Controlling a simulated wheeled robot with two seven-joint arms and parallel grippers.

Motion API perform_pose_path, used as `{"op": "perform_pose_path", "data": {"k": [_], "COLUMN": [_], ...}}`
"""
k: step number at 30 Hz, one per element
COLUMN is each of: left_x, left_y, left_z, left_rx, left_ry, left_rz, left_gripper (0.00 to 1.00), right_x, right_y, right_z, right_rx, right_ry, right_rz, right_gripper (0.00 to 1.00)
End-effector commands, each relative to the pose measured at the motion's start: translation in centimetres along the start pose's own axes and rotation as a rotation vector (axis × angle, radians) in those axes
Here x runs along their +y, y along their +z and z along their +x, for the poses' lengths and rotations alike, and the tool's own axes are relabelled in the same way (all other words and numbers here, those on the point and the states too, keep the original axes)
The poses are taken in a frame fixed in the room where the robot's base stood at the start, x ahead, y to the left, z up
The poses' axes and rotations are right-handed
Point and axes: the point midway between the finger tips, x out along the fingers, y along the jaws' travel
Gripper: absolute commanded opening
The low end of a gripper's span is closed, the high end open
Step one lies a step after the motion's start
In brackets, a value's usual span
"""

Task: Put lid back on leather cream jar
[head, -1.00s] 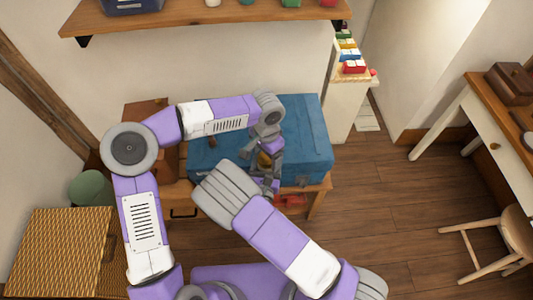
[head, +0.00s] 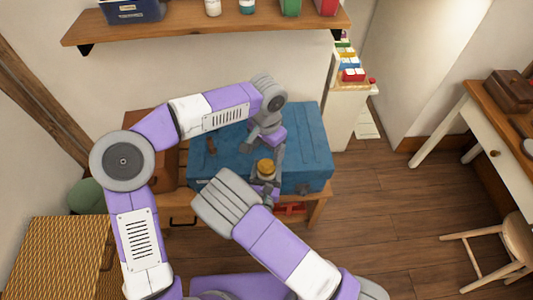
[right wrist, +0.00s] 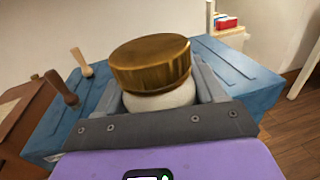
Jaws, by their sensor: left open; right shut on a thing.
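The leather cream jar has a pale body (right wrist: 160,98) and stands between the fingers of my right gripper (right wrist: 155,105), which is shut on it. The brown-gold lid (right wrist: 151,64) sits on top of the jar; whether it is tight I cannot tell. In the head view the lid (head: 265,167) shows above my right gripper (head: 266,188), in front of the blue chest. My left gripper (head: 268,150) is open, just behind and above the lid. It appears empty, and its fingertips are hard to make out. The left gripper is not seen in the right wrist view.
The blue chest (head: 308,145) stands on a wooden bench (head: 318,203) behind the jar. Two brown-handled tools (right wrist: 62,88) lie on the chest. A shelf (head: 200,27) with jars and bins is above.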

Motion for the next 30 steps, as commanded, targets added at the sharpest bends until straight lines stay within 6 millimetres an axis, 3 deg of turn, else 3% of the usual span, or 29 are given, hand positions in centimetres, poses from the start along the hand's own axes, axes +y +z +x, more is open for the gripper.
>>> {"op": "perform_pose_path", "data": {"k": [3, 13, 30], "left_x": [0.0, 0.0, 0.1], "left_y": [0.0, 0.1, 0.1], "left_z": [-1.0, -0.6, 6.7], "left_rx": [0.0, -0.002, -0.001], "left_ry": [0.0, 0.002, 0.003], "left_rz": [-0.041, -0.04, -0.039], "left_gripper": [0.78, 0.78, 0.78], "right_x": [0.0, 0.0, 0.0], "right_y": [0.1, 0.1, 0.1], "right_z": [0.0, 0.0, 0.0], "right_rx": [-0.002, -0.002, -0.002], "right_ry": [0.0, 0.0, 0.0], "right_rz": [0.001, 0.001, 0.001], "right_gripper": [0.0, 0.0, 0.0]}}
